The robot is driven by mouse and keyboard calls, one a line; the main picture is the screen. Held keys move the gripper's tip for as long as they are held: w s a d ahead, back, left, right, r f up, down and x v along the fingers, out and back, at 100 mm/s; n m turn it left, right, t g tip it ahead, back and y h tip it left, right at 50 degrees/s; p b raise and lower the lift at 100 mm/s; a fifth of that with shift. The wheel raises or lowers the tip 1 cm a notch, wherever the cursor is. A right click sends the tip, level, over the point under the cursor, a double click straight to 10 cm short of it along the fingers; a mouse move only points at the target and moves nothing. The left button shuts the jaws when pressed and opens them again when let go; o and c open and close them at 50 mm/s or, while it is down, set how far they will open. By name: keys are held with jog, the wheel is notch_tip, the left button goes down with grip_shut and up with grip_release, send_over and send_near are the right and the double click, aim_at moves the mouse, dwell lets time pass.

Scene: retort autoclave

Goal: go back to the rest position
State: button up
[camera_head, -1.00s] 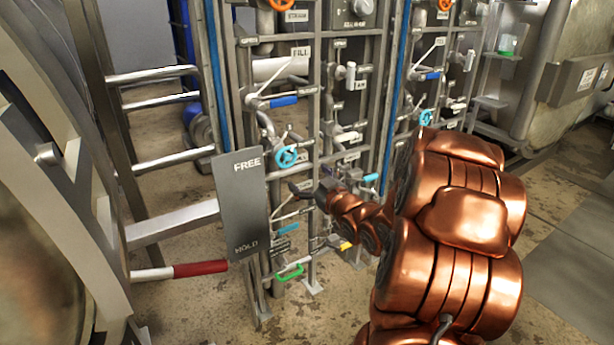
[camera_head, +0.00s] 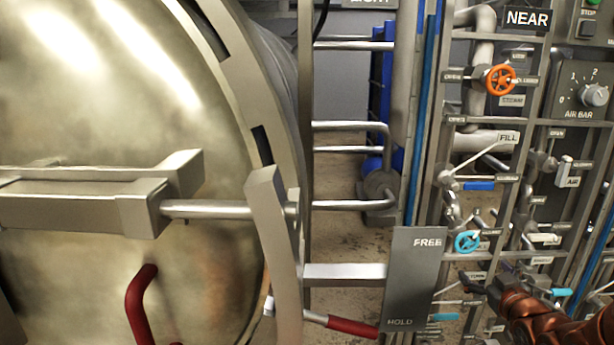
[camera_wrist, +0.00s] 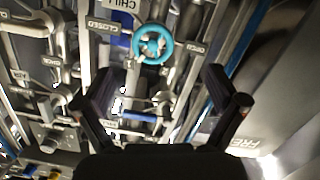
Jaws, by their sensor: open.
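My gripper (camera_wrist: 165,105) is open and empty in the wrist view, its two dark fingers spread apart. Beyond the fingers are a light-blue handwheel (camera_wrist: 152,44) and a blue-handled lever (camera_wrist: 138,116), both apart from them as far as I can tell. In the head view my gripper (camera_head: 470,283) shows small at the lower right, just below the light-blue handwheel (camera_head: 467,241) and right of the grey FREE/HOLD plate (camera_head: 414,275). My copper-coloured arm reaches in from the lower right corner.
The big round vessel door (camera_head: 120,90) fills the left, with a red curved handle (camera_head: 141,305). A red-gripped lever (camera_head: 352,327) sits by the plate. The pipe rack holds an orange handwheel (camera_head: 500,80), a blue FILL lever (camera_head: 479,186) and an AIR BAR dial (camera_head: 593,95).

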jog(key=s+a+r+g+p, duration=0.6)
jog(key=s+a+r+p, duration=0.2)
jog(key=s, duration=0.4)
jog(key=s+a+r+m+g+y+p, duration=0.1)
jog(key=s+a+r+g+p, duration=0.5)
jog(key=s+a+r+p, duration=0.3)
jog(key=s+a+r+m+g+p, duration=0.1)
jog(key=s+a+r+g+p, duration=0.5)
jog(key=s+a+r+p, duration=0.3)
jog(key=s+p, duration=0.3)
jog(key=s, duration=0.3)
jog(key=shift+a+y, duration=0.3)
jog(key=shift+y, duration=0.1)
jog(key=shift+s, duration=0.1)
